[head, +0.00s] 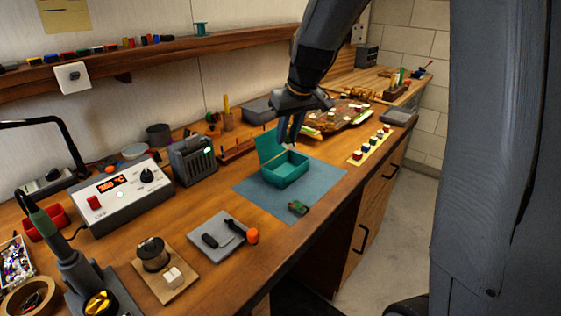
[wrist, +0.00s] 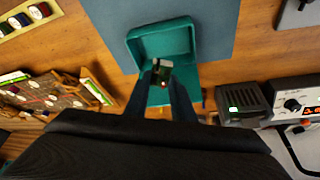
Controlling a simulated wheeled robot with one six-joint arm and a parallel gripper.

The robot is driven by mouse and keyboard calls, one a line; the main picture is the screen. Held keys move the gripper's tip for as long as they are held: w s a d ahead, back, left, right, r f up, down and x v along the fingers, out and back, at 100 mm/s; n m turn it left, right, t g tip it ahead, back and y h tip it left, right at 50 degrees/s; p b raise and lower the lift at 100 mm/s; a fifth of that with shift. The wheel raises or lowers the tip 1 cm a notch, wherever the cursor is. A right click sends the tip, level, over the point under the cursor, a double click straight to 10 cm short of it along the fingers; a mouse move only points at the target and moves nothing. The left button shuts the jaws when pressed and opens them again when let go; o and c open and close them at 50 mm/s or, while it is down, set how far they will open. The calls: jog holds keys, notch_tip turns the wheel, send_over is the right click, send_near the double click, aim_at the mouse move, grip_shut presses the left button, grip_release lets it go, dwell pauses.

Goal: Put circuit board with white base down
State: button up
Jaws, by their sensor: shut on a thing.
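My gripper (head: 292,138) is shut on a small circuit board with a white part (wrist: 162,68), seen between the fingertips in the wrist view. The board has dark green and a small red spot. My gripper (wrist: 163,78) is above the open teal box (head: 287,171), near its raised lid (head: 269,146). The teal box (wrist: 165,27) also shows behind the held board in the wrist view. The held board is too small to make out in the head view. Another green circuit board (head: 298,208) lies on the blue mat, in front of the box.
The blue mat (head: 249,188) has free room around the box. A grey tray with tools (head: 220,252) lies to its left front. A yellow strip with several small pieces (head: 367,148) and a cluttered brown board (head: 345,118) are to the right. A power supply (head: 119,190) stands left.

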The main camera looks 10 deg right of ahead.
jog(key=p, duration=0.1)
send_over(284, 171)
jog(key=s, duration=0.1)
jog(key=f, duration=0.5)
jog(key=shift+s+d+f, duration=0.15)
jog(key=shift+d+f, duration=0.1)
jog(key=shift+f, duration=2.25)
jog(key=shift+f, duration=0.1)
jog(key=o, duration=1)
jog(key=shift+r, duration=0.25)
jog(key=b+v, duration=0.1)
jog(key=v, duration=1.1)
jog(key=shift+s+f, duration=0.15)
